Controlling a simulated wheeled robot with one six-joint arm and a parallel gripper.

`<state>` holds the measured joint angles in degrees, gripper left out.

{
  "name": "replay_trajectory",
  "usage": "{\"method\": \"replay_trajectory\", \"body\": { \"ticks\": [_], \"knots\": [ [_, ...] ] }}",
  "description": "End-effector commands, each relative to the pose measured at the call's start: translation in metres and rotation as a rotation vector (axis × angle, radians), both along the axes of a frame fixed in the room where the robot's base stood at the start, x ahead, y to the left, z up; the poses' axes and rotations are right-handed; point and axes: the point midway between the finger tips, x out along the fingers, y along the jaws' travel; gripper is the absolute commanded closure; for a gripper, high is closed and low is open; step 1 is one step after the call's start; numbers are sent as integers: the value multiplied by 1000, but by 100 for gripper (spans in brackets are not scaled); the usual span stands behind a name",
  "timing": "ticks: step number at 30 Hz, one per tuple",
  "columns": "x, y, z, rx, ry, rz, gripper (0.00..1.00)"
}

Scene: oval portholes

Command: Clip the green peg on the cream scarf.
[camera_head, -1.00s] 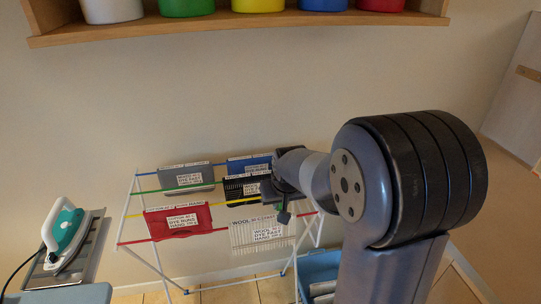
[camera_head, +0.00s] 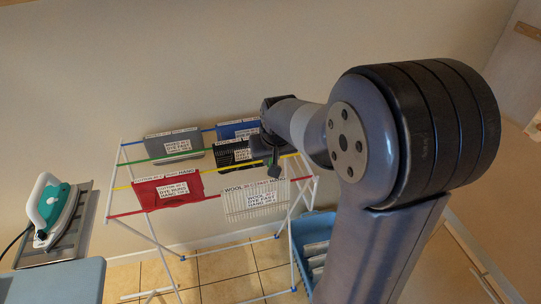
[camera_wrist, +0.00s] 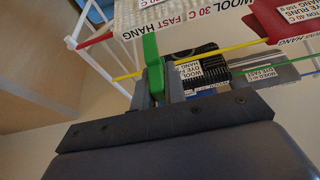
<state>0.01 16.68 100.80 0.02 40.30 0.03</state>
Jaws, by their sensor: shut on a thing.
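The green peg (camera_wrist: 152,65) stands upright in the wrist view, and my gripper (camera_wrist: 158,90) is shut on its lower part. The cream scarf (camera_head: 255,207) hangs on the red front line of the drying rack, at its right, with a white label on it. In the wrist view the cream scarf (camera_wrist: 180,12) is at the top edge, just beyond the peg's tip. I cannot tell whether peg and scarf touch. In the head view my gripper (camera_head: 271,155) is above and behind the cream scarf, its jaws partly hidden by my wrist.
A red cloth (camera_head: 168,190) hangs left of the cream scarf. Grey (camera_head: 172,146), black (camera_head: 228,153) and blue (camera_head: 240,129) cloths hang behind. A blue basket (camera_head: 310,240) stands right of the rack. An iron (camera_head: 52,212) stands at the left.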

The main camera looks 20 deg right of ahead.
Motion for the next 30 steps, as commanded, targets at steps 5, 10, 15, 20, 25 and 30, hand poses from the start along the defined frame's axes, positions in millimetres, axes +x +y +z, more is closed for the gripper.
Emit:
{"method": "replay_trajectory", "body": {
  "ticks": [5,10,15,20,25,30],
  "knots": [
    [0,0,-16,0,0,0,100],
    [0,0,-28,0,0,0,100],
    [0,0,-40,0,1,0,100],
    [0,0,-51,0,1,0,100],
    [0,0,-59,0,1,0,100],
    [0,0,-61,0,0,0,100]
  ]
}}
